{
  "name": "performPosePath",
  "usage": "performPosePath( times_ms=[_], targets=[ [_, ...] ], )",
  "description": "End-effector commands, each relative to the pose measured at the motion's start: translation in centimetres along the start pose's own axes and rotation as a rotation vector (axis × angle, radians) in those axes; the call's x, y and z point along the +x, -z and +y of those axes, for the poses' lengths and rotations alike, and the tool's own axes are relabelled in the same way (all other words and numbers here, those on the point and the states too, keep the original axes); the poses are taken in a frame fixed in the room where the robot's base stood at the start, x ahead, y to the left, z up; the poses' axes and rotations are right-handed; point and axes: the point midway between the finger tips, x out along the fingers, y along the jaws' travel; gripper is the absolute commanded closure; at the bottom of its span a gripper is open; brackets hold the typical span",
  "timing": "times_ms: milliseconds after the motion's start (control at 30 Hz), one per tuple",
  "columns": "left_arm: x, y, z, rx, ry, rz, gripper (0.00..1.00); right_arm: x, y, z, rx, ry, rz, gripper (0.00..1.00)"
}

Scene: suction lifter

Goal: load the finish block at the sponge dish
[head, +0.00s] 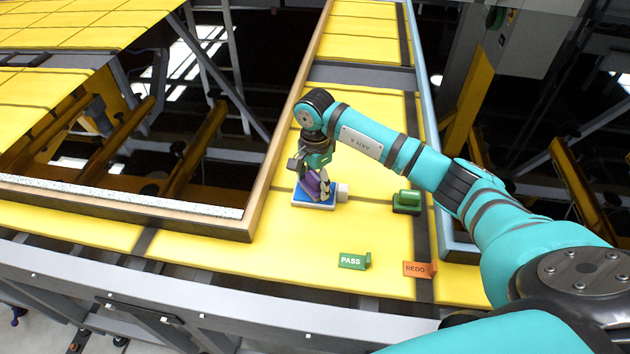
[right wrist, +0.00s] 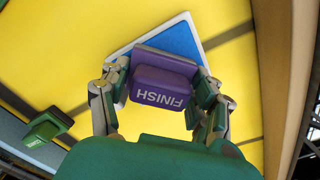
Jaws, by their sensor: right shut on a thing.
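The finish block (right wrist: 160,86) is purple with the word FINISH on it. In the head view the finish block (head: 312,184) is partly hidden by my right gripper (head: 318,182). My right gripper (right wrist: 160,95) is shut on it, with a finger on each side. Below the block is a blue pad with a white rim, which I take for the sponge dish (head: 300,203); the dish (right wrist: 190,35) also shows in the right wrist view. The block is over or on the blue pad; I cannot tell whether they touch. My left gripper is not in view.
A green block with a handle (head: 407,202) stands to the right, and it also shows in the right wrist view (right wrist: 46,128). A green PASS sign (head: 353,261) and an orange REDO sign (head: 419,269) stand nearer. A wooden edge (head: 262,190) borders the yellow surface.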

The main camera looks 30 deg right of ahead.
Motion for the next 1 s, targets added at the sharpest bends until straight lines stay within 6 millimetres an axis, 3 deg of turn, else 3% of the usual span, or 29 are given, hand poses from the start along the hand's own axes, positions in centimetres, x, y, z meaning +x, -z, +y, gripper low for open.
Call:
performPosePath(
  times_ms=[800,1000],
  targets=[
    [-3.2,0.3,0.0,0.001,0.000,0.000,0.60,-6.5,0.0,0.0,0.000,0.000,0.000,0.63],
    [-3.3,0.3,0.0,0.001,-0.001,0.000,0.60,-7.0,0.0,0.0,-0.001,0.000,0.000,0.63]
  ],
)
